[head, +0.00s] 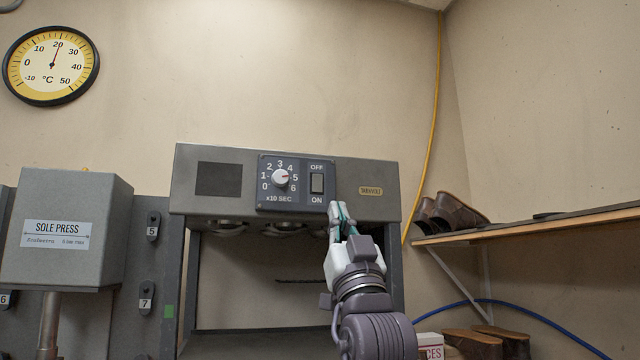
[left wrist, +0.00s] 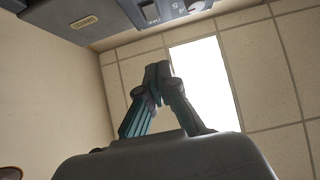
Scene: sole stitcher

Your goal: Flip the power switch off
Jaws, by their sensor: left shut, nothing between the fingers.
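The power switch (head: 317,184) is a dark rocker on the machine's control panel (head: 296,183), with OFF printed above it and ON below. It also shows at the top of the left wrist view (left wrist: 150,12). From these views I cannot tell clearly which side is pressed in. My left gripper (head: 338,207) is shut and empty, with its fingertips pointing up just below and right of the switch, apart from it in the picture. Its closed fingertips also show in the left wrist view (left wrist: 158,70). My right gripper is not in view.
A timer dial (head: 281,178) sits left of the switch. A grey SOLE PRESS unit (head: 66,232) stands at the left. A shelf (head: 540,226) with brown shoes (head: 452,213) is on the right wall. A yellow cable (head: 432,130) runs down the wall. The space above the machine is free.

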